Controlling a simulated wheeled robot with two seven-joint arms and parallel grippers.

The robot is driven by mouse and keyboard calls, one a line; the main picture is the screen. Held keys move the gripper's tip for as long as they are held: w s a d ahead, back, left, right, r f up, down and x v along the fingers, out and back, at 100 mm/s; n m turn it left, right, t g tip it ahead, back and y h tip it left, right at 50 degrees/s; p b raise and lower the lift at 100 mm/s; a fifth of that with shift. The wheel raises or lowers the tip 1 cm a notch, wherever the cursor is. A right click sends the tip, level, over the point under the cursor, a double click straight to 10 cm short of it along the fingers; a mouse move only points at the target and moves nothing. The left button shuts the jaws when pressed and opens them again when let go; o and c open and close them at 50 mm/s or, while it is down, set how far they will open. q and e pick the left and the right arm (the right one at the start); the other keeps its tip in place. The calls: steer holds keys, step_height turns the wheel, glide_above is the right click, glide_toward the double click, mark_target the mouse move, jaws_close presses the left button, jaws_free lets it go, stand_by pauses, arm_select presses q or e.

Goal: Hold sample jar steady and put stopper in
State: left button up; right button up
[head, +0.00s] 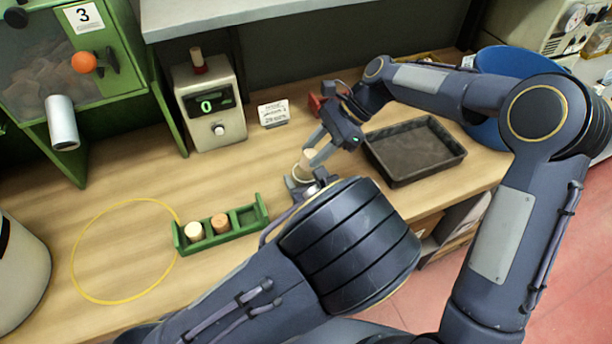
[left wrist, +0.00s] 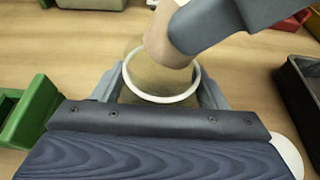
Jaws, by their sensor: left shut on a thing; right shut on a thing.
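The sample jar (left wrist: 160,97) is clear with a white rim and stands between the fingers of my left gripper (left wrist: 160,92), which is shut on it. In the head view the jar's rim (head: 297,174) shows just beyond my left wrist; my left arm hides most of the jar. My right gripper (head: 314,154) is shut on a tan cork stopper (left wrist: 163,42), holding it tilted over the far side of the jar's mouth. The stopper also shows in the head view (head: 307,157). I cannot tell whether its lower end touches the rim.
A green rack (head: 207,242) left of the jar holds two corks, with its right slot empty. A black tray (head: 440,173) lies right of the grippers. A display device (head: 208,103), a small card (head: 272,113) and a blue bin (head: 500,65) stand around. A yellow ring (head: 82,232) lies left.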

steer(key=shift+f, duration=0.65)
steer(key=o, duration=1)
steer(key=v, duration=1.2)
steer(key=shift+s, duration=0.1)
arm_select(q)
steer(key=o, duration=1.2)
